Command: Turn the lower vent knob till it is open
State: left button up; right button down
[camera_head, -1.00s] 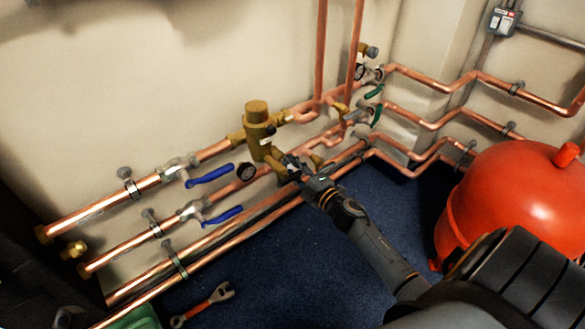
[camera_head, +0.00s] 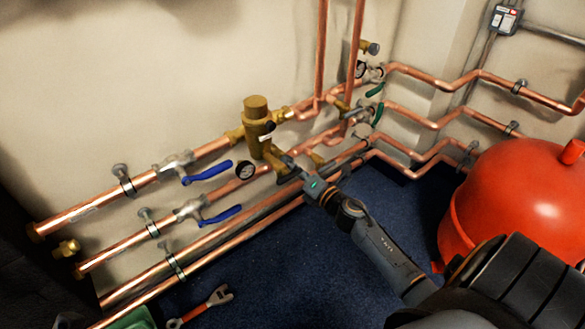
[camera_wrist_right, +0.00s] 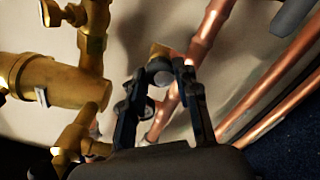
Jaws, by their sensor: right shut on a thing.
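A brass valve body (camera_head: 256,125) stands on the copper pipework at the middle of the head view. It also shows at the left of the right wrist view (camera_wrist_right: 60,82). My right gripper (camera_head: 290,165) reaches in from the lower right to the fittings just below and right of this body. In the wrist view its fingers (camera_wrist_right: 162,72) are closed around a small greyish round knob (camera_wrist_right: 162,78), with brass behind it. The fingers hide most of the knob, so its turn angle cannot be read. My left gripper is not in view.
Blue lever handles (camera_head: 208,172) stick out from the pipes on the left. Copper pipes (camera_head: 190,252) run close under my gripper. A red tank (camera_head: 515,205) stands at the right. A wrench (camera_head: 205,305) lies on the blue floor (camera_head: 290,270), which is otherwise mostly clear.

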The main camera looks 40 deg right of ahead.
jog(key=shift+f+n, duration=0.1)
jog(key=shift+n, duration=0.5)
jog(key=c, duration=1)
grip_release()
jog(key=s, duration=0.8)
jog(key=s+d, duration=0.1)
jog(key=s, duration=0.3)
